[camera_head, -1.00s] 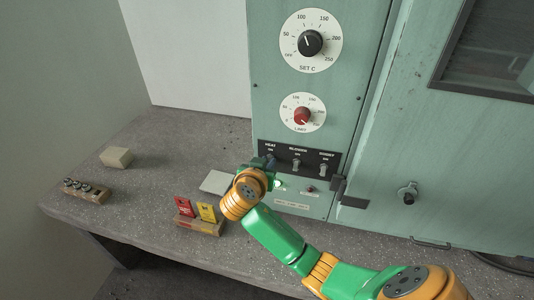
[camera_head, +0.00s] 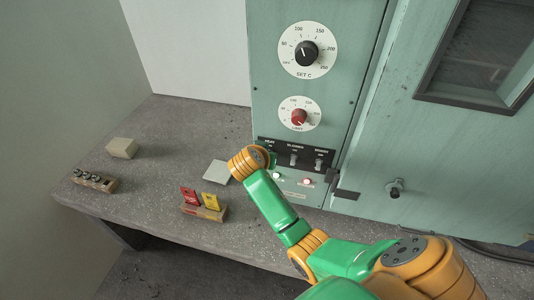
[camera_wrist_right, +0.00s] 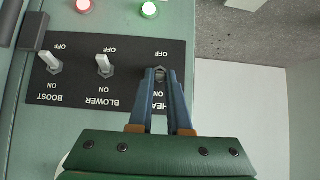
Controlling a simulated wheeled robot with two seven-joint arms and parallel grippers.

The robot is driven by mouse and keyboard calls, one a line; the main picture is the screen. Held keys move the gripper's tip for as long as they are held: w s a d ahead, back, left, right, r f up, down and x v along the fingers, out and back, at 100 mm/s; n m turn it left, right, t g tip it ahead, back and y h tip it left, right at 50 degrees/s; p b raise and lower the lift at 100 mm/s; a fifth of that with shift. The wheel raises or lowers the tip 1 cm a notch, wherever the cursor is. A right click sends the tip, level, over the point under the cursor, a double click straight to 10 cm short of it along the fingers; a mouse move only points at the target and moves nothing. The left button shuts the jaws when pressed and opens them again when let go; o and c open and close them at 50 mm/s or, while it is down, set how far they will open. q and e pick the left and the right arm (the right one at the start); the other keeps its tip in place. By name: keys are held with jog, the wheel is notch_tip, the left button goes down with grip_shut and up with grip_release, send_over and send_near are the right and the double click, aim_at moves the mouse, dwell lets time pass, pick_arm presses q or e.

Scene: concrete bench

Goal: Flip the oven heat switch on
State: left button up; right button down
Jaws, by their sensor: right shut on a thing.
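The heat switch (camera_wrist_right: 160,74) is at the right end of the black switch panel (camera_wrist_right: 76,86), seen upside down in the right wrist view. My right gripper (camera_wrist_right: 162,80) is shut on its lever, with one blue finger on each side. The fingers hide much of the lever, so I cannot tell which way it points. In the head view, my right wrist (camera_head: 249,162) covers the heat switch below the red-knobbed dial (camera_head: 299,116). My left gripper is not in view.
The blower switch (camera_wrist_right: 104,66) and boost switch (camera_wrist_right: 50,62) sit beside it, levers toward OFF. A green lamp (camera_wrist_right: 149,9) and a red lamp (camera_wrist_right: 83,5) glow. A card holder (camera_head: 205,210), a pale block (camera_head: 122,148) and a small rack (camera_head: 94,181) stand on the bench.

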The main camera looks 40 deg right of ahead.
jog(key=c, duration=0.9)
grip_release()
jog(key=shift+o, duration=0.2)
jog(key=shift+a+r, duration=0.1)
jog(key=b+v, duration=0.1)
jog(key=v, duration=0.6)
